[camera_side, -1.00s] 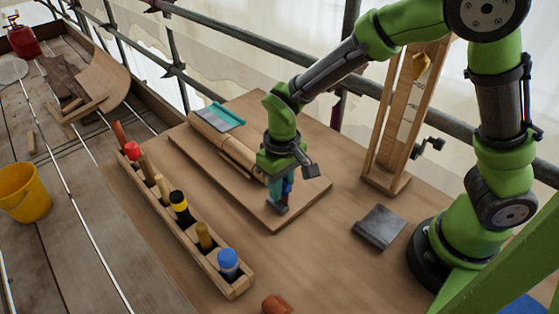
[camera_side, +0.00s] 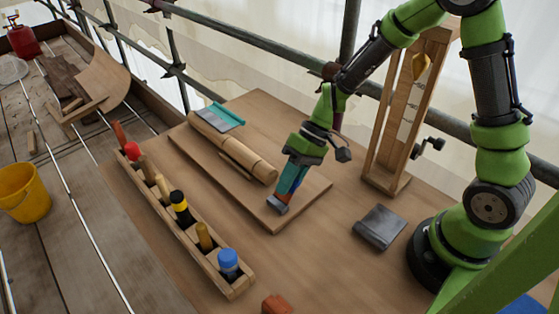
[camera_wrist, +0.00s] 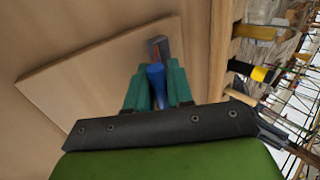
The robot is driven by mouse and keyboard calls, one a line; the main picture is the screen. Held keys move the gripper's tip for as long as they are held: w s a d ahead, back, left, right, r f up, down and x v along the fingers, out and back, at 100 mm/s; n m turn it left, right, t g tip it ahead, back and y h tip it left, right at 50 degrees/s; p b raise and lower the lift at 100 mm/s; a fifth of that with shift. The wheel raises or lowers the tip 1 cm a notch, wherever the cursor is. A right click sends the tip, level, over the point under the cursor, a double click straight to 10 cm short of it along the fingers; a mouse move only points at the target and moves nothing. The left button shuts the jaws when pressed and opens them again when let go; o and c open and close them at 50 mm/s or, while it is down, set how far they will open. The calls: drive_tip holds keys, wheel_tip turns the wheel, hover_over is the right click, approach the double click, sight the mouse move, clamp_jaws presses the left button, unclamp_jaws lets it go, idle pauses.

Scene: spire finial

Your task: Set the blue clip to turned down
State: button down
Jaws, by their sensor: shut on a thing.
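The blue clip (camera_wrist: 156,82) sits between the teal fingers of my gripper (camera_wrist: 158,74) in the wrist view, with a grey bracket (camera_wrist: 158,48) at its far end. In the side view my gripper (camera_side: 287,188) is shut on the clip and leans, its wrist up and to the right of its fingertips. The grey bracket (camera_side: 277,205) is on the near corner of the wooden board (camera_side: 305,199). The fingers cover most of the clip there, so its exact angle is hard to tell.
Bamboo-coloured rolls (camera_side: 245,160) lie along the board behind my gripper. A wooden rack (camera_side: 213,268) of handled tools stands to the left. A grey plate (camera_side: 379,227) and a wooden frame with a plumb weight (camera_side: 420,66) are to the right.

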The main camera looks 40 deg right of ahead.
drive_tip(key=shift+f+y, duration=0.1)
drive_tip(key=shift+y, duration=0.2)
drive_tip(key=c, duration=1.1)
unclamp_jaws()
drive_tip(key=shift+d+r, duration=0.4)
wheel_tip(320, 180, up, 10)
drive_tip(key=d, duration=0.2)
drive_tip(key=shift+d, duration=0.25)
